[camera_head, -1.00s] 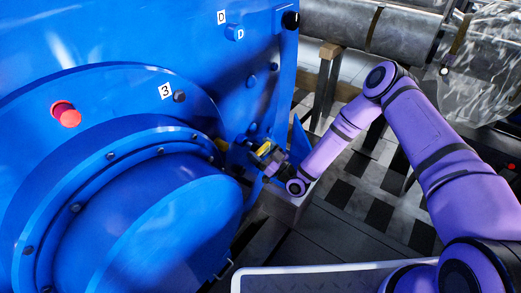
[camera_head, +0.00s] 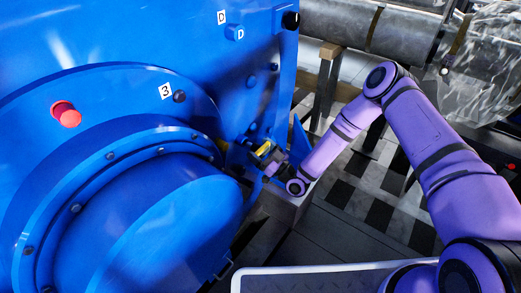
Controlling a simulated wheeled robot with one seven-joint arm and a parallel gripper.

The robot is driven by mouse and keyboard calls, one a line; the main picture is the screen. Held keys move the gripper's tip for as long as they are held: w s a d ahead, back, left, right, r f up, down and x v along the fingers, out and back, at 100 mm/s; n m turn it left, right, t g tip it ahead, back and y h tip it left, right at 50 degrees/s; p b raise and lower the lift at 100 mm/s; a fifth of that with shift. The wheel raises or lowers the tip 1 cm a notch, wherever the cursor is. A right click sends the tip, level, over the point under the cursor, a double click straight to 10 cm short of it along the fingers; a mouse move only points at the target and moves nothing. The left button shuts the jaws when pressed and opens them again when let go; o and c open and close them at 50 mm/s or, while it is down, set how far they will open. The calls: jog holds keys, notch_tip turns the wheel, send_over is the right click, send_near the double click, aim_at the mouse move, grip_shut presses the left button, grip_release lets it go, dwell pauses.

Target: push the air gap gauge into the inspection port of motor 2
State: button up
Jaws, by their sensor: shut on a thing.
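The blue motor (camera_head: 130,60) fills the left half of the head view, with a large round end cover. My purple arm reaches in from the right. My gripper (camera_head: 262,154) is at the lower right side of the motor, close to its blue housing, shut on a small yellow piece, which looks like the air gap gauge (camera_head: 263,147). The gauge's far end and the inspection port are too small or hidden to make out. I cannot tell whether the gauge touches the motor. No label reading motor 2 shows.
A red plug (camera_head: 66,114) and tags "3" (camera_head: 165,91) and "D" (camera_head: 221,17) are on the motor. Grey pipes (camera_head: 370,25) and plastic sheeting (camera_head: 488,60) are behind. A white-edged tray (camera_head: 320,268) is in front. Checkered floor lies right of my gripper.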

aim_at(252, 145)
jog(key=shift+w+a, duration=0.6)
jog(key=shift+a, duration=0.15)
jog(key=shift+w+a, duration=0.55)
jog(key=shift+a, duration=0.2)
jog(key=o, duration=0.8)
jog(key=shift+d, duration=0.1)
jog(key=v, duration=1)
jog(key=shift+s+d+f, duration=0.15)
jog(key=shift+s+d, duration=0.1)
jog(key=shift+w, duration=0.1)
